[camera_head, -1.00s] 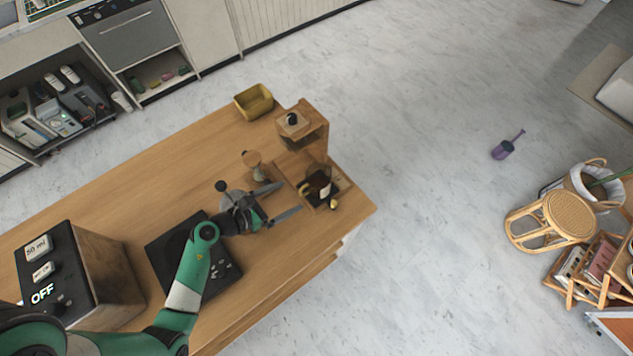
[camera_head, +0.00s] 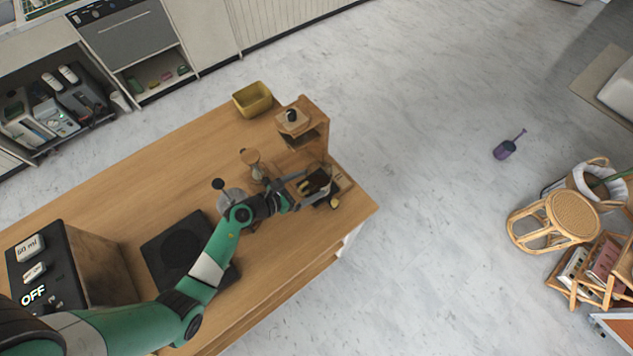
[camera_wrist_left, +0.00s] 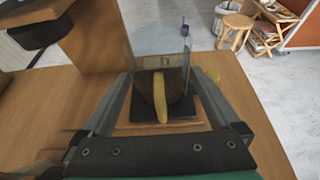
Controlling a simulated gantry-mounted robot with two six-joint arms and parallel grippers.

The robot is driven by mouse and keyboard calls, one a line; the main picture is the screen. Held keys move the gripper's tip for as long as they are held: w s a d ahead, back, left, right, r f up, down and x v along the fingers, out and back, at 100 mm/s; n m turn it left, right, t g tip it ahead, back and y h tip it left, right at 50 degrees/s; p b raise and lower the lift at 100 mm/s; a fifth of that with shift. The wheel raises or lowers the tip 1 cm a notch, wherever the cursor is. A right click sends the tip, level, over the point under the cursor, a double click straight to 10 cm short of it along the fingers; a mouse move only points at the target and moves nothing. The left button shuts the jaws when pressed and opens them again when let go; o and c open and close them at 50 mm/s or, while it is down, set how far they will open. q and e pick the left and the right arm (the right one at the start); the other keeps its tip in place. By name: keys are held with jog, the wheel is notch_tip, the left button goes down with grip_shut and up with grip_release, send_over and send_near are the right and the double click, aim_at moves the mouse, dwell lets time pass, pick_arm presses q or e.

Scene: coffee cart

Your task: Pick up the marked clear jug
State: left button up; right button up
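The clear jug (camera_head: 318,178) holds dark liquid and stands at the foot of the wooden stand (camera_head: 312,135). In the left wrist view the clear jug (camera_wrist_left: 158,52) is upright on a dark square pad, with its yellow handle (camera_wrist_left: 161,98) facing my gripper. My left gripper (camera_head: 313,186) is at the jug, one finger to each side. In the left wrist view the fingers (camera_wrist_left: 160,78) are spread wide, with the handle between them. I cannot tell whether either finger touches the jug. My right gripper is not in view.
A yellow bin (camera_head: 253,100) sits at the counter's far edge. A small hourglass-shaped brewer (camera_head: 252,160) stands left of the stand. A black scale (camera_head: 180,255) and a control box (camera_head: 75,270) lie nearer. The counter's right edge is close beyond the jug.

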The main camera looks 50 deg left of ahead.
pick_arm(q)
jog(key=c, duration=1)
jog(key=shift+r, duration=0.1)
notch_tip(320, 180, up, 4)
jog(key=p, duration=0.3)
jog(key=shift+s+d, duration=0.1)
jog(key=s+d+r+p, duration=0.2)
jog(key=d+r+p, duration=0.1)
jog(key=s+d+r+p, duration=0.3)
jog(key=d, duration=0.1)
jog(key=s+d+r+p, duration=0.2)
jog(key=d+r+p, duration=0.1)
jog(key=d, duration=0.1)
jog(key=shift+s+d, duration=0.25)
jog(key=shift+s, duration=0.05)
